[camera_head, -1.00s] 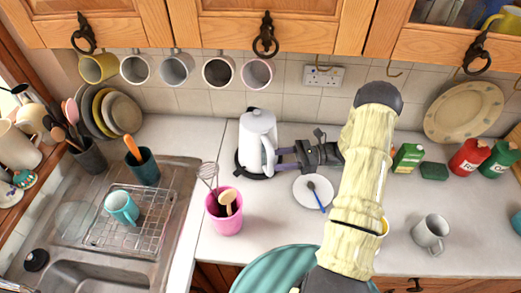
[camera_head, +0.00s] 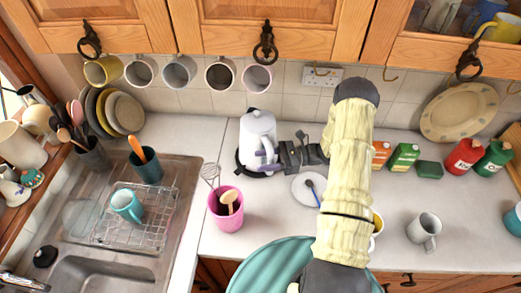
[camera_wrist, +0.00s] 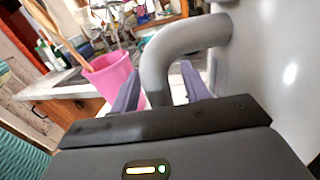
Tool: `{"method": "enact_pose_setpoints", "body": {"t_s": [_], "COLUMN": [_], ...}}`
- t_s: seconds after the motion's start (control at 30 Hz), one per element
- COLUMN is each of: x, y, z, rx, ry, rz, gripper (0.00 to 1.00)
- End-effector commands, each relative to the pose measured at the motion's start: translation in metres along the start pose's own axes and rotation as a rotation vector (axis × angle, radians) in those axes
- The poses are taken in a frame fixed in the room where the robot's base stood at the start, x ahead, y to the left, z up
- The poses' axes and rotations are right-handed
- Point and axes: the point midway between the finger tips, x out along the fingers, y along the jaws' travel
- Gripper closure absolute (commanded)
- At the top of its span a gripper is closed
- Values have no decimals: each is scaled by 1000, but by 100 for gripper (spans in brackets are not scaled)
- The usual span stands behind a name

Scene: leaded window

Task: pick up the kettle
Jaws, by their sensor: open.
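The white-grey kettle (camera_head: 257,140) stands on its dark base (camera_head: 241,168) on the worktop near the back wall. Its handle faces right, toward my gripper (camera_head: 274,159). In the wrist view, the grey handle (camera_wrist: 158,60) curves down between the two purple fingers of my gripper (camera_wrist: 160,92), with the kettle body (camera_wrist: 270,60) close on the right. The fingers are open, one on each side of the handle. I cannot tell whether either finger touches it.
A pink pot (camera_head: 226,213) with utensils stands in front of the kettle. A white saucer (camera_head: 301,190) with a spoon lies to the right. A sink with a wire rack (camera_head: 153,232) is at the left. Mugs hang above, and a teal round surface (camera_head: 255,270) is in front.

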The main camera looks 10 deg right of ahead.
Motion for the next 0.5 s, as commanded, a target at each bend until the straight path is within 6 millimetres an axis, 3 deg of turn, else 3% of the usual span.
{"method": "enact_pose_setpoints", "body": {"t_s": [0.2, 0.43, 0.5], "x": [0, 0, 0], "y": [0, 0, 0], "z": [0, 0, 0], "rx": [0, 0, 0], "ry": [0, 0, 0], "rz": [0, 0, 0], "gripper": [54, 97, 100]}}
